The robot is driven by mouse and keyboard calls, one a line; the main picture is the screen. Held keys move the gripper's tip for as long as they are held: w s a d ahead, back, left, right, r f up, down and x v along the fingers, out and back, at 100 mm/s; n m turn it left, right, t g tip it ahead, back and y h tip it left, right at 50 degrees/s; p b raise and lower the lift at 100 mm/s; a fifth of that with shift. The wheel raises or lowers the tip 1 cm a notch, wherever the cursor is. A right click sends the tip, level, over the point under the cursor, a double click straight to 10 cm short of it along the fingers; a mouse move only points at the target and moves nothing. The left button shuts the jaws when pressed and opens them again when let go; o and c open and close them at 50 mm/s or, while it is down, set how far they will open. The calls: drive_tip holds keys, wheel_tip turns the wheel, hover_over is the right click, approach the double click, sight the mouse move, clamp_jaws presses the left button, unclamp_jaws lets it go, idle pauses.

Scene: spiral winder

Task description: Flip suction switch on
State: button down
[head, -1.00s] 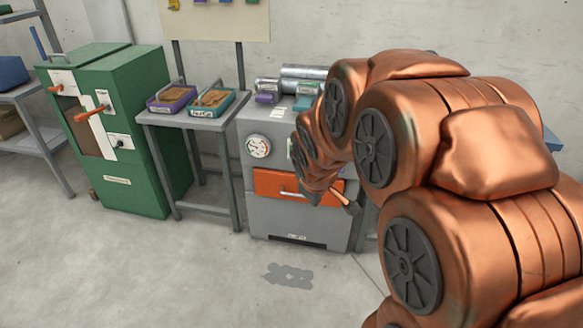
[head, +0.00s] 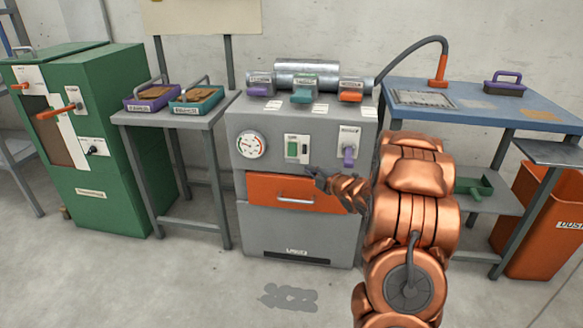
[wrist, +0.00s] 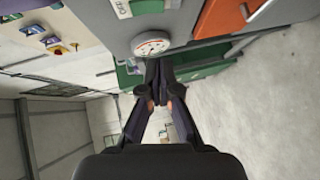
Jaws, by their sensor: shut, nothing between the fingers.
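A grey machine (head: 250,232) stands by the wall. Its front carries a round gauge (head: 252,144), a green rocker in a pale plate (head: 297,148) and a plate with a purple lever (head: 348,156) hanging down. The labels are too small to read, so I cannot tell which is the suction switch. My gripper (head: 312,172) is shut and empty, in front of the machine, just below the green rocker in the head picture. In the wrist view my gripper (wrist: 160,80) has its fingers together. The gauge (wrist: 151,43) and part of the rocker plate (wrist: 135,6) show beyond it.
An orange drawer (head: 270,193) with a handle lies below the panel. A green cabinet (head: 120,150) with orange levers and a stand (head: 200,122) with two trays are on the left. A blue-topped table (head: 465,115) and orange bin (head: 535,210) are right. The floor ahead is clear.

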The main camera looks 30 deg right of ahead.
drive_tip(key=shift+w+d+f+n+t+y+b, duration=0.15)
drive_tip(key=shift+f+n+t+y+b, duration=0.3)
drive_tip(key=shift+f, duration=0.4)
drive_tip(key=shift+w, duration=0.1)
drive_tip(key=shift+w, duration=0.1)
drive_tip(key=b, duration=0.1)
approach(290, 155)
drive_tip(key=w+a, duration=0.2)
drive_tip(key=w, duration=0.3)
drive_tip(key=shift+w+d+f, duration=0.25)
drive_tip(key=shift+w+d, duration=0.4)
drive_tip(key=shift+d, duration=0.1)
drive_tip(key=shift+f+b, duration=0.1)
drive_tip(key=shift+b, duration=0.3)
